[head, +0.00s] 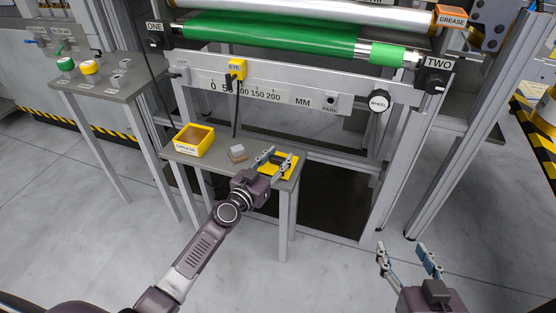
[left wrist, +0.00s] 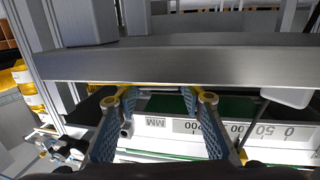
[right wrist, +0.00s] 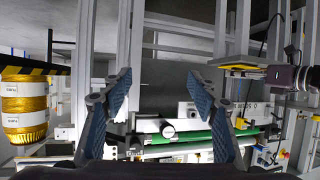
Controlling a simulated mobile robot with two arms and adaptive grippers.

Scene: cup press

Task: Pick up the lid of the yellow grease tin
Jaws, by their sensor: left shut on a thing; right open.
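The yellow grease tin (head: 193,143) stands on the left part of a small grey table, open at the top with brown grease inside. Its yellow lid (head: 267,168) is at the right end of the same table. My left gripper (head: 279,156) is shut on the lid's dark raised part, between the fingers. Whether the lid touches the table or is slightly raised, I cannot tell. In the left wrist view, yellow strips show by the fingertips (left wrist: 158,92). My right gripper (head: 408,247) is open and empty, over bare floor at the lower right; its spread fingers show in the right wrist view (right wrist: 160,82).
Behind stands the press with a green roller (head: 270,35), a scale and a yellow EYE box (head: 237,69). Another table (head: 105,91) with green and yellow items is at left.

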